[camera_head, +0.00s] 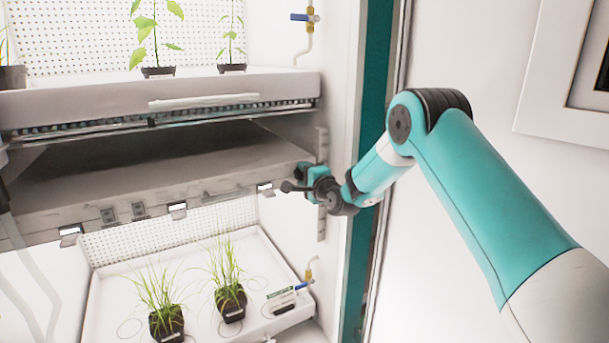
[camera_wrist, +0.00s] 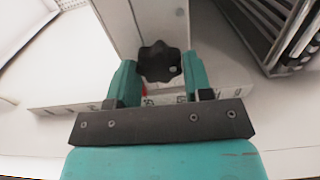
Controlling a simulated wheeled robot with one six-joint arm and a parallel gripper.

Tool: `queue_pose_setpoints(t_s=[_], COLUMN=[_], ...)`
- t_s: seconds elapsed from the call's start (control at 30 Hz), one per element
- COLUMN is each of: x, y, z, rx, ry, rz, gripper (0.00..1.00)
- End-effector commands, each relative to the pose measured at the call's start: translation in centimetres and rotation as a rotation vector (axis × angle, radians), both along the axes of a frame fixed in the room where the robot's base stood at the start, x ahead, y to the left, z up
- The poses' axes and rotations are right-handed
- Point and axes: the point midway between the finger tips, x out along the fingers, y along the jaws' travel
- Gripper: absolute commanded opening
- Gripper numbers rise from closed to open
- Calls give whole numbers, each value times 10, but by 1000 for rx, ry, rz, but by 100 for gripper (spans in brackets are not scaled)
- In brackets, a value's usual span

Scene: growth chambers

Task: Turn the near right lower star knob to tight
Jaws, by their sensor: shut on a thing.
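The star knob (camera_wrist: 159,62) is black with rounded lobes and a small pale dot on its right side. In the wrist view it sits between the two teal fingers of my gripper (camera_wrist: 158,78), which is shut on it. A bit of red shows just below the knob's left side. In the head view my gripper (camera_head: 306,174) is at the right end of the middle shelf (camera_head: 150,195), by a slotted upright (camera_head: 321,215). The knob is hard to make out there, as my wrist and fingers cover that spot.
Above is a shelf (camera_head: 60,105) with potted leafy plants. The chamber's teal door edge (camera_head: 376,70) stands close beside my arm.

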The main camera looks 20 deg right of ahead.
Motion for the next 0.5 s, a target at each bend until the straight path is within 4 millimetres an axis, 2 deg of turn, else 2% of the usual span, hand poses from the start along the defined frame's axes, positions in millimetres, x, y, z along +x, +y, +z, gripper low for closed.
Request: queue_pose_setpoints(t_s=[0.43, 0.47, 0.5], x=[0, 0, 0], y=[-1, -1, -1], z=[-1, -1, -1], rx=[10, 10, 10], ry=[2, 3, 3], rz=[-2, -2, -2], gripper=[23, 53, 62])
